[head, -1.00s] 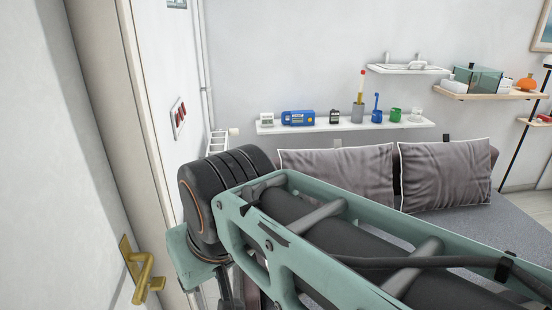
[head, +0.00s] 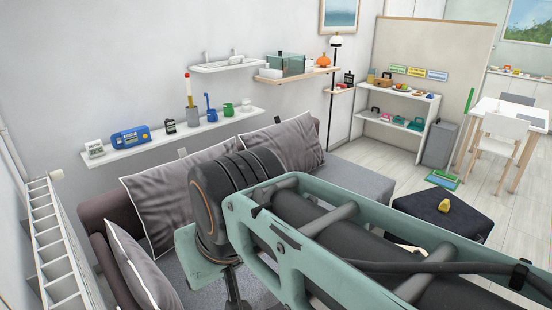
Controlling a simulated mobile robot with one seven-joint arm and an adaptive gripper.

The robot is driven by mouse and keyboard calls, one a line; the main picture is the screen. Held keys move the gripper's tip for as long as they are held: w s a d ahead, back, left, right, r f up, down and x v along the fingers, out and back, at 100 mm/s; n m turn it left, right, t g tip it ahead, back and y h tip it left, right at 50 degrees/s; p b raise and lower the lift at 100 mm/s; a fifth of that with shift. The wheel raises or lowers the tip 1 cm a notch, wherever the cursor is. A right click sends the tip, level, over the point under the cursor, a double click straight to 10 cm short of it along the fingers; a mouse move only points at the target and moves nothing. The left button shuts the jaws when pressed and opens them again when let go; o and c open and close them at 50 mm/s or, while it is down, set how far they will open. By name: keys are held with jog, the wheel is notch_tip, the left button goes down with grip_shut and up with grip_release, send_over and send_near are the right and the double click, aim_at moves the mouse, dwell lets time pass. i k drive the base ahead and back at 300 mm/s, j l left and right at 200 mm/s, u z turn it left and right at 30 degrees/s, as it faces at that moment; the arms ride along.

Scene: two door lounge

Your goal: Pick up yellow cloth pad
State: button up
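A small yellow lump (head: 443,206) lies on top of a dark ottoman (head: 420,206) at the right in the head view. It is too small to tell whether it is the yellow cloth pad. No other thing that is clearly a yellow cloth pad shows. My arm crosses the lower middle of the view and hides part of the sofa and floor. My gripper is not in view.
A grey sofa (head: 355,185) stands along the wall below a white shelf (head: 150,148) with small items. A white radiator (head: 55,250) is at the left. A low shelf unit (head: 399,112), a grey bin (head: 438,143) and a table (head: 515,113) stand farther back. Pale floor shows around the ottoman.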

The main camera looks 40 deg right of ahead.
aim_at(444, 207)
jog(key=z, duration=2.45)
jog(key=i+l+z, duration=0.75)
jog(key=z, duration=0.15)
jog(key=i+l+z, duration=0.3)
jog(key=i, duration=0.15)
jog(key=i+z, duration=0.3)
jog(key=i, duration=0.15)
jog(key=i+u, duration=0.3)
jog(key=i, duration=0.2)
jog(key=i+l+u, duration=0.3)
jog(key=i, duration=0.2)
jog(key=i+j+u, duration=0.1)
jog(key=i+u, duration=0.7)
jog(key=i, duration=0.15)
jog(key=i+u, duration=0.9)
